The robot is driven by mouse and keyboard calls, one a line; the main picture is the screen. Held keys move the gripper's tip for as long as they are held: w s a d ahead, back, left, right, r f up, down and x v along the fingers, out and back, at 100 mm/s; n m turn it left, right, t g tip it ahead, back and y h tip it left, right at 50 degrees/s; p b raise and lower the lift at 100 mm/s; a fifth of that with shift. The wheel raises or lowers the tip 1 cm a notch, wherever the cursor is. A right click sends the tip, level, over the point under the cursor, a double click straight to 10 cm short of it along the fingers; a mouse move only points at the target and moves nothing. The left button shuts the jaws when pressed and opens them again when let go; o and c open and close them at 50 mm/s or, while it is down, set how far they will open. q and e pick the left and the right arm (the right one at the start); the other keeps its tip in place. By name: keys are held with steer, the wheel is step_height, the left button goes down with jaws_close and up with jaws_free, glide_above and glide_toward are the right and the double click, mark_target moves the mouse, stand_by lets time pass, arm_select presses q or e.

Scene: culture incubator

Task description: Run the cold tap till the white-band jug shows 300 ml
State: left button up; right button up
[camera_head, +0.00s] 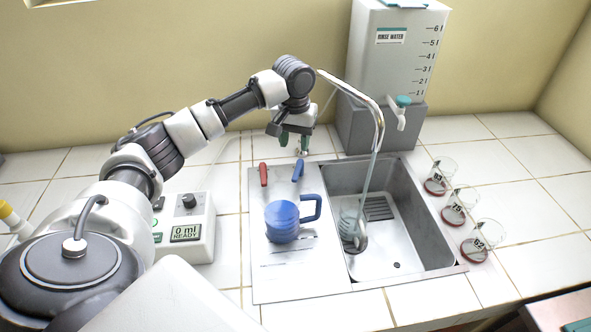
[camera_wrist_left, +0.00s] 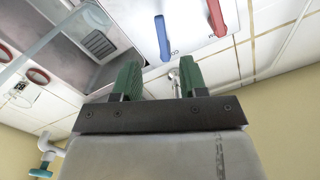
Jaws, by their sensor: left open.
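The clear jug (camera_head: 350,226) stands in the sink under the spout (camera_head: 377,112); its band and water level are too small to read. A pale stream (camera_head: 366,180) runs from the spout down to this jug. The blue lever (camera_head: 297,171) and the red lever (camera_head: 263,174) stand on the panel left of the sink. The blue lever also shows in the left wrist view (camera_wrist_left: 162,38), with the red lever (camera_wrist_left: 216,17) beside it. My left gripper (camera_head: 303,148) is open and empty, behind the blue lever and apart from it. My right gripper is out of view.
A blue jug (camera_head: 283,222) stands on the panel beside the sink (camera_head: 410,245). Several beakers (camera_head: 453,210) line the counter to the right. A rinse water tank (camera_head: 392,50) stands behind.

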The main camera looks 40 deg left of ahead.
mark_target(295, 176)
arm_select(q)
steer(key=shift+n, duration=0.4)
step_height(295, 176, down, 11)
steer(key=shift+d+r+p, duration=0.1)
steer(key=shift+p, duration=0.35)
jaws_close()
